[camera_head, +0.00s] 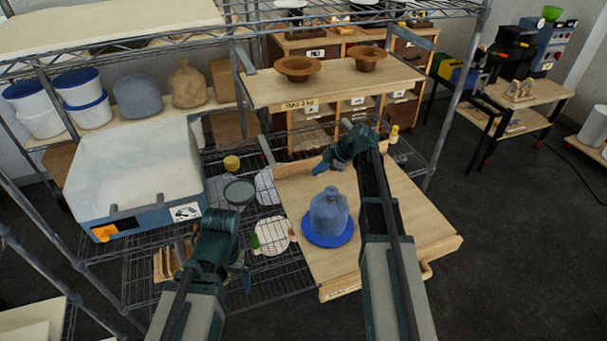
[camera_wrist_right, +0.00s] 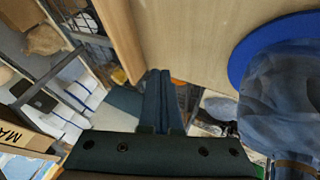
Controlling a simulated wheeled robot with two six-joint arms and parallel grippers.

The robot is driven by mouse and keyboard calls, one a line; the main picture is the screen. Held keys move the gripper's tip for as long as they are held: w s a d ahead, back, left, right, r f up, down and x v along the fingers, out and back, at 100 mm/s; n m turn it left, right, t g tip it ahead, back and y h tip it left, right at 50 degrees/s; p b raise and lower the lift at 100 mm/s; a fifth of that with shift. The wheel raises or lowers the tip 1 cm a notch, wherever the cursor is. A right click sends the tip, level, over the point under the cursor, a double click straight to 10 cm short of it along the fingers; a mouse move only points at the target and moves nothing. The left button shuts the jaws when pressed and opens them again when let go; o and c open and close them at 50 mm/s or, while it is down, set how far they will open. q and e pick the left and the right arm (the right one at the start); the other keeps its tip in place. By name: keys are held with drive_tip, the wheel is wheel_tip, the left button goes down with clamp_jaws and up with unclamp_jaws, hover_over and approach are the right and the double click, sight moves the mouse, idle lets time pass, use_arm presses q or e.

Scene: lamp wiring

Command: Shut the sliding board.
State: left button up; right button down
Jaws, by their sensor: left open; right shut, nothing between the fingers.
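A pale wooden board (camera_head: 400,240) juts out from the wire shelving toward me, with a label on its front edge and a small wooden handle (camera_head: 427,270) at its right corner. A blue tied bag (camera_head: 328,212) stands on a blue disc (camera_head: 327,241) on it. My right gripper (camera_head: 316,170) is shut and empty, near the board's back left part, behind the bag. In the right wrist view its closed fingers (camera_wrist_right: 160,95) overlap the board's edge (camera_wrist_right: 185,45); I cannot tell if they touch. My left gripper (camera_head: 246,280) is open and empty, left of the board.
A second wooden board (camera_head: 335,88) above carries two brown bowls. A white and blue box (camera_head: 130,175) stands on the left. The wire shelf (camera_head: 270,275) holds round lids and small items.

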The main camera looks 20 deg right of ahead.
sight(293, 178)
drive_tip(key=b+x, duration=0.8)
drive_tip(key=x, duration=0.2)
drive_tip(key=shift+f, duration=0.2)
drive_tip(key=w, duration=0.3)
drive_tip(key=shift+w+r+p, duration=0.15)
drive_tip(key=shift+r+p, duration=0.15)
drive_tip(key=shift+p, duration=0.05)
use_arm(q)
wheel_tip(293, 178, down, 8)
drive_tip(key=shift+r, duration=0.15)
use_arm(e)
drive_tip(key=shift+w+a, duration=0.15)
drive_tip(key=shift+w, duration=0.15)
